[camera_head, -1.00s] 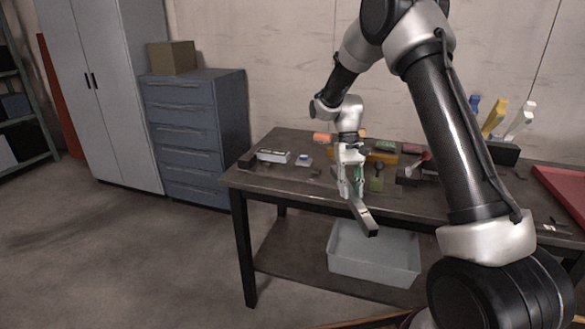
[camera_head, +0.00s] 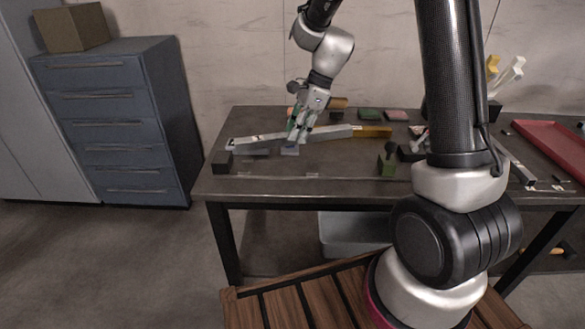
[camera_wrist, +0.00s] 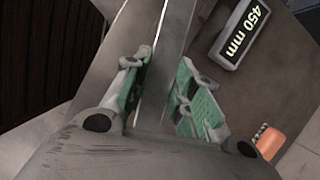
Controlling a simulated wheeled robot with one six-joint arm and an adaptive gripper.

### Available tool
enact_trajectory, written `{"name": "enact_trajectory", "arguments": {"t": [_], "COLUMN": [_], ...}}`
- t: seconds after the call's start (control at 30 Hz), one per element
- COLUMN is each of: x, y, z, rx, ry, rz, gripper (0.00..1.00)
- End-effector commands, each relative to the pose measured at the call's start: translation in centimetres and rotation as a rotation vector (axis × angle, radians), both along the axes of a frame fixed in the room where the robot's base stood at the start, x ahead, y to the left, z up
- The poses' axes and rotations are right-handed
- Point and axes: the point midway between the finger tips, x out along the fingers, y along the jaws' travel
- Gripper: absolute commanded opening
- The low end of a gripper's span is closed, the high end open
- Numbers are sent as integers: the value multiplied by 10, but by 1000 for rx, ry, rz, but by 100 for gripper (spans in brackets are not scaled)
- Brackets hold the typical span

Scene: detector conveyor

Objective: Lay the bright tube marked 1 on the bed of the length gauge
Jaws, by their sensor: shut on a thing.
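My gripper (camera_head: 297,139) is above the back left part of the workbench. Its green-padded fingers are shut on a long straight grey bar, the tube (camera_head: 335,131), which lies roughly level across the picture. In the wrist view the tube (camera_wrist: 168,62) runs between the fingers (camera_wrist: 157,101) and out past the top edge. I cannot read a mark on it. A dark block (camera_head: 222,162), perhaps an end of the length gauge, stands at the bench's left end, below and in front of the tube. A block labelled "450 mm" (camera_wrist: 249,33) lies beside the tube. Whether the tube touches anything is unclear.
A small blue-grey block (camera_head: 290,151) sits just below my gripper. A yellow block (camera_head: 373,132) is by the tube's right end. A dark green upright piece (camera_head: 387,161) stands farther right. The front strip of the workbench (camera_head: 290,187) is mostly clear.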

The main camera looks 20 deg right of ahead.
Motion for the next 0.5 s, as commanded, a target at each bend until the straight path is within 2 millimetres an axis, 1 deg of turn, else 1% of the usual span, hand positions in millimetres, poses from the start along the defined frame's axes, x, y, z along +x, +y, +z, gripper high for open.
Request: {"name": "enact_trajectory", "arguments": {"t": [0.03, 0.1, 0.17, 0.23, 0.27, 0.5], "x": [-2, -2, -3, -3, -3, -3], "y": [3, 6, 7, 7, 7, 7], "z": [5, 8, 10, 7, 4, -39], "rx": [0, 0, -1, 0, -1, -2], "ry": [-4, -2, -1, 2, 3, 5], "rz": [-76, -172, -226, -265, -274, -283], "gripper": [0, 0, 0, 0, 0, 0]}}
